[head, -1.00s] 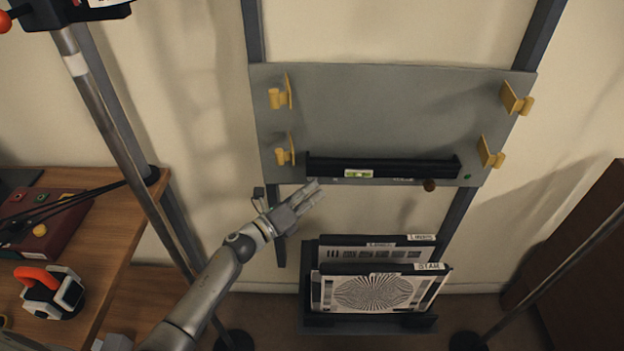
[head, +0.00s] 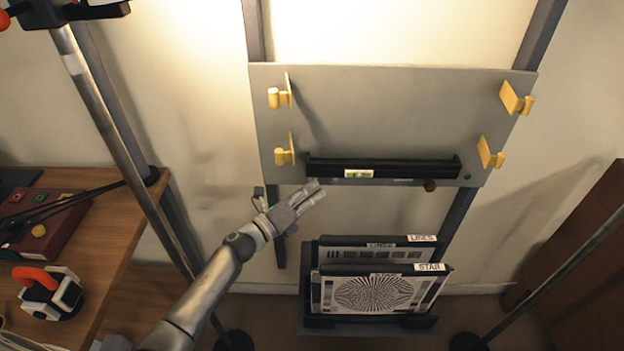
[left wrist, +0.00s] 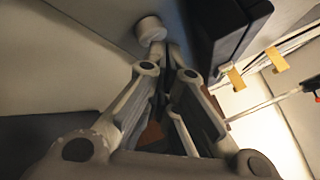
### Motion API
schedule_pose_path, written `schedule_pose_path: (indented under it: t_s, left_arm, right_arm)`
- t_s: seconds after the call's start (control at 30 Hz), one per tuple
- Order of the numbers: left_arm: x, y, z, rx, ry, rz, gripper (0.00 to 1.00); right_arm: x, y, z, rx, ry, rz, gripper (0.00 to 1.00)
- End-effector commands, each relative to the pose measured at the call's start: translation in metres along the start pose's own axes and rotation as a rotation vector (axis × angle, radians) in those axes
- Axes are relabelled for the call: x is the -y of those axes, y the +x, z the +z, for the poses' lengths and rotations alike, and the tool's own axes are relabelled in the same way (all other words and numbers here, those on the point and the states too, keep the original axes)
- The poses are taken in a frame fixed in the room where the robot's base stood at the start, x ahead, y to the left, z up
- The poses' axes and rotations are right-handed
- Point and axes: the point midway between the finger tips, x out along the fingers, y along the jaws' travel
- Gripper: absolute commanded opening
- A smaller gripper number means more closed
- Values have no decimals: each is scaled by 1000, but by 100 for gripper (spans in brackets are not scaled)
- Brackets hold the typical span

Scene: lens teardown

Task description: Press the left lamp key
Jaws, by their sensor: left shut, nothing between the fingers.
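My left gripper (head: 317,190) is shut and empty, its fingertips at the lower edge of the grey panel (head: 400,110), left of its middle. In the left wrist view the fingertips (left wrist: 162,55) meet a pale round knob (left wrist: 150,27), which seems to be the lamp key; I cannot tell how far it is pressed. In the head view the fingers hide it. A black fixture (head: 65,12) with a red ball tops the left stand. Bright warm light falls on the upper left wall. My right gripper is not in view.
The panel carries yellow clips (head: 283,156) and a black ledge with a spirit level (head: 359,174); a brown knob (head: 430,186) is below its right end. A rack holds a star chart (head: 375,294) and a lines chart. A wooden table (head: 125,240) stands left.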

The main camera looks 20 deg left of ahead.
Motion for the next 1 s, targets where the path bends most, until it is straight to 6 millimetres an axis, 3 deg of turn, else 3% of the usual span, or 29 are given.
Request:
schedule_pose_path:
  t_s: [0.57, 1.0]
  left_arm:
    - [8, -10, -8, 0, -1, 0, 0]
    - [30, -40, -29, 0, -3, 1, 0]
  right_arm:
    - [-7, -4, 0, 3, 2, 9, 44]
    - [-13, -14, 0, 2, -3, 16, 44]
